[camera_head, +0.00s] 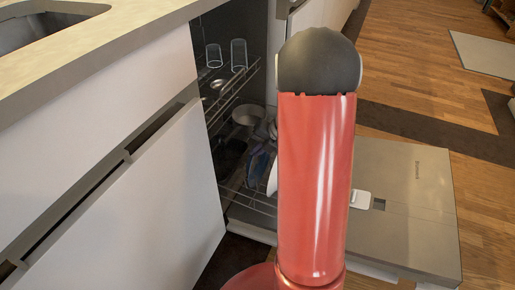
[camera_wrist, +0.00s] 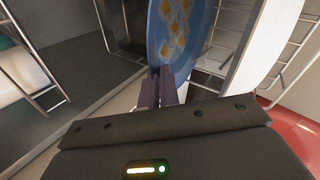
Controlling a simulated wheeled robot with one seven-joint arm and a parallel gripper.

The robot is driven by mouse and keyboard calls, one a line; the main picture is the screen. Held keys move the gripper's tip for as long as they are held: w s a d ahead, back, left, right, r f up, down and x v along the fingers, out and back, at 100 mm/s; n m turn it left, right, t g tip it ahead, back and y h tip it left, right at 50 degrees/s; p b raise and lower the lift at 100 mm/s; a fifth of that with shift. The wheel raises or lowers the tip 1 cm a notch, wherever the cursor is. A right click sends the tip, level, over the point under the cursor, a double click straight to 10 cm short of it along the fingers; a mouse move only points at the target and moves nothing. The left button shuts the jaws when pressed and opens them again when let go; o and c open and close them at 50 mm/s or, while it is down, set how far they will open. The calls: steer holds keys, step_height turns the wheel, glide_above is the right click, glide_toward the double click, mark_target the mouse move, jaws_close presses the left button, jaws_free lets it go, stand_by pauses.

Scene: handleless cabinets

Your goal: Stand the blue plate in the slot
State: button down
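The blue plate with yellow spots (camera_wrist: 180,30) stands on edge, seen steeply from the side, at the top middle of the wrist view. My gripper (camera_wrist: 162,75) has its two dark fingers close together at the plate's near rim and appears shut on it. A dark blue shape (camera_head: 258,163), probably this plate, shows low in the open dishwasher in the head view. There my gripper is mostly hidden behind my red arm. The slot under the plate cannot be made out clearly. Wire rack bars (camera_wrist: 215,45) run close beside the plate.
A white plate (camera_wrist: 262,45) stands right of the blue plate; its edge also shows in the head view (camera_head: 272,178). The upper rack (camera_head: 233,88) holds glasses (camera_head: 238,54). A pot (camera_head: 247,114) sits behind. The dishwasher door (camera_head: 405,190) lies open below.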

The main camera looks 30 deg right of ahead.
steer(key=c, duration=2.1)
jaws_free()
steer(key=o, duration=0.5)
steer(key=shift+o, duration=0.2)
steer(key=p+v, duration=0.2)
steer(key=v, duration=0.5)
steer(key=shift+s+d+r, duration=0.15)
steer(key=shift+r, duration=0.2)
